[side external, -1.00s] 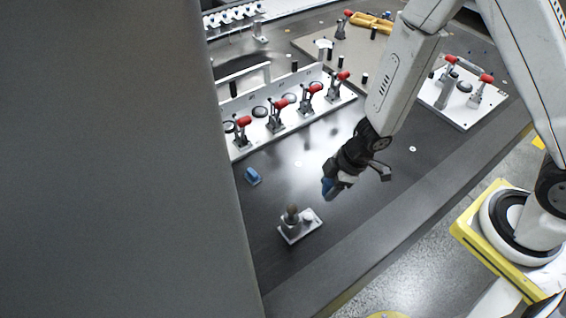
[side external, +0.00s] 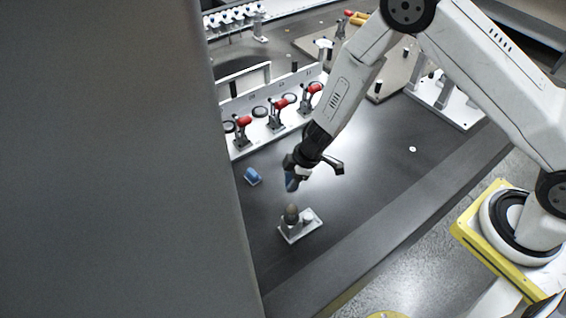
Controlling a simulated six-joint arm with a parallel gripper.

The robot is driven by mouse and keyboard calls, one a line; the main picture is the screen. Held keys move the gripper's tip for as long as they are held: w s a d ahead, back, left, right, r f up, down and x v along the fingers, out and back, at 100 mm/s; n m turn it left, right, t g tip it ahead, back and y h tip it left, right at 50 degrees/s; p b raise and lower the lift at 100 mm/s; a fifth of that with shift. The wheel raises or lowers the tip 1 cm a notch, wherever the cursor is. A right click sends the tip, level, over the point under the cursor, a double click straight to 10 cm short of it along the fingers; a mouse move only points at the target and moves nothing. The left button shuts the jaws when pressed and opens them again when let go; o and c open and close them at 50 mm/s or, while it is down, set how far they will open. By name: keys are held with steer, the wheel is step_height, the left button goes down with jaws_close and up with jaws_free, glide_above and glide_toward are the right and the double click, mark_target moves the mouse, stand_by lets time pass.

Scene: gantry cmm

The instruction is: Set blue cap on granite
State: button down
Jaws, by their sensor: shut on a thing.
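A large grey panel (side external: 110,160) blocks the left of the view.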

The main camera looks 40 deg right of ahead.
mark_target(278, 194)
steer(key=shift+w+a+f, duration=0.15)
steer(key=shift+w+f, duration=0.35)
steer(key=shift+f, duration=0.15)
steer(key=shift+w+a+f, duration=0.15)
steer(key=shift+w+f, duration=0.35)
steer(key=shift+f, duration=0.1)
steer(key=shift+w+f, duration=0.25)
steer(key=shift+f, duration=1.6)
steer(key=shift+f, duration=0.1)
steer(key=shift+c, duration=0.7)
jaws_free()
steer(key=v, duration=1.2)
